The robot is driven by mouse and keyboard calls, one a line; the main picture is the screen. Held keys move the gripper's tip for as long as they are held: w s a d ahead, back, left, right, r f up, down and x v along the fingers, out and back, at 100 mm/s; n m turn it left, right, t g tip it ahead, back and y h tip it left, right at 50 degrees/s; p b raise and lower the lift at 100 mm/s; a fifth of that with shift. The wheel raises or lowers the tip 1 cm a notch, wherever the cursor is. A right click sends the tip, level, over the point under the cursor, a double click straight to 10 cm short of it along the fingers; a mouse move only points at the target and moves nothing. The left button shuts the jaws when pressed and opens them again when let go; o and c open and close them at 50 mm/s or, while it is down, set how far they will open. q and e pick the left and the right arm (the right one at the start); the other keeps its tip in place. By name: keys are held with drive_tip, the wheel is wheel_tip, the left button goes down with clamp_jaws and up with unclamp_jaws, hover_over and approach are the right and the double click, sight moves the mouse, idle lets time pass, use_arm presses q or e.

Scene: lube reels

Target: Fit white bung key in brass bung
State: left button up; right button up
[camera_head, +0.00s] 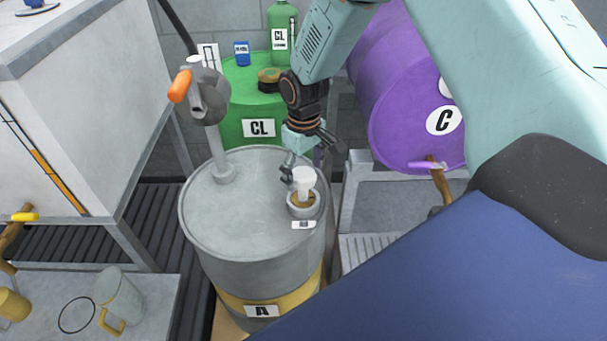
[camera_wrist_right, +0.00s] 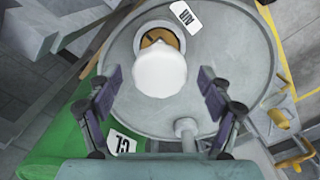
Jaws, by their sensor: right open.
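The white bung key (camera_head: 303,180) stands upright at the brass bung (camera_head: 302,200) on top of the grey drum (camera_head: 235,212) marked A. In the right wrist view the key's round white top (camera_wrist_right: 159,70) covers part of the brass bung (camera_wrist_right: 160,38); how deep the key sits is hidden. My right gripper (camera_head: 312,165) is just behind and above the key. In the right wrist view its fingers (camera_wrist_right: 160,95) are spread wide on both sides, with nothing between them touching the key. My left gripper is not in view.
A hand pump (camera_head: 207,100) with an orange handle rises from the drum's left side. A green drum (camera_head: 240,90) marked CL stands behind, and a purple drum (camera_head: 405,95) marked C lies to the right.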

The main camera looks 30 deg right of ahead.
wheel_tip(320, 180, up, 10)
drive_tip(key=shift+r, duration=0.25)
idle(0.4)
wheel_tip(320, 180, down, 12)
drive_tip(key=shift+r, duration=0.4)
idle(0.5)
